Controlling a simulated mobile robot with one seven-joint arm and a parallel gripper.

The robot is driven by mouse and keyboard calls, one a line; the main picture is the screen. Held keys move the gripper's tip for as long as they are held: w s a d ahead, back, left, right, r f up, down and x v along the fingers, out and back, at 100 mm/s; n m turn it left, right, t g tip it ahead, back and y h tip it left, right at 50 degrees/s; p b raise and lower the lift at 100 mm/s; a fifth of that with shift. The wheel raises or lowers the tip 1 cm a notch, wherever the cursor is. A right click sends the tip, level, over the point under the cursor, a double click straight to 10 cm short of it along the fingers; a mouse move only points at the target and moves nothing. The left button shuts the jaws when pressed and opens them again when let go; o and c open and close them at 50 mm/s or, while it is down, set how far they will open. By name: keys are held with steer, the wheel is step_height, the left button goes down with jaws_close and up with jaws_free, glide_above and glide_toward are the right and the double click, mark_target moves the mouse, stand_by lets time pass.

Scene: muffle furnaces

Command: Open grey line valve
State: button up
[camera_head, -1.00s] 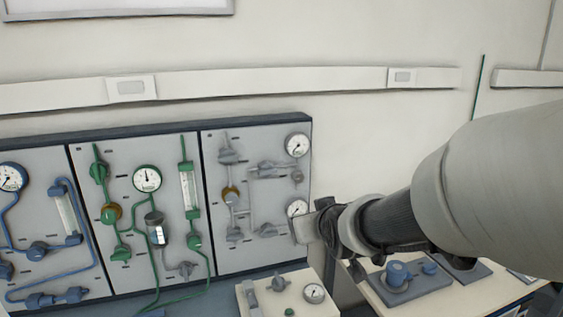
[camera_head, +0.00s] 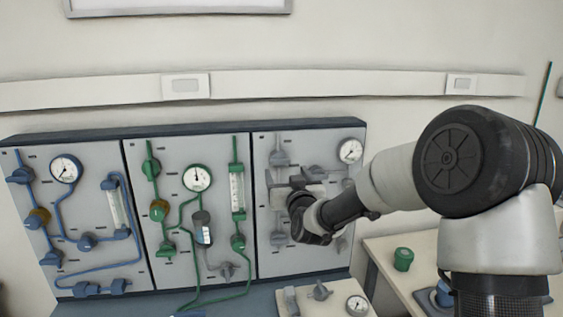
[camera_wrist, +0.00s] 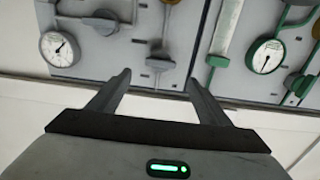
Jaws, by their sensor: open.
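The grey line panel (camera_head: 300,262) is the right-hand panel on the wall board, with grey pipes and grey valves. Its upper-left grey valve (camera_head: 279,158) shows just above my gripper (camera_head: 280,193). In the wrist view, which sees the board upside down, that valve (camera_wrist: 160,63) appears between the fingertips of my open gripper (camera_wrist: 158,82), with nothing held. I cannot tell the gap in depth. A lower grey valve (camera_head: 278,238) sits below my gripper. A grey knob (camera_wrist: 105,22) also shows in the wrist view. My arm hides the panel's middle.
The green line panel (camera_head: 180,268) and blue line panel (camera_head: 75,225) stand to the left. The grey panel's gauge (camera_head: 349,150) is close to my arm. A small box with a gauge (camera_head: 357,304) stands below. A side table holds a green-capped item (camera_head: 403,259).

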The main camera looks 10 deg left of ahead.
mark_target(280, 162)
steer(key=p+x, duration=0.1)
steer(key=x, duration=0.7)
steer(key=shift+w+a+p, duration=0.1)
steer(key=shift+w+p, duration=0.05)
steer(key=shift+p, duration=0.15)
steer(key=shift+f, duration=0.1)
steer(key=c, duration=1)
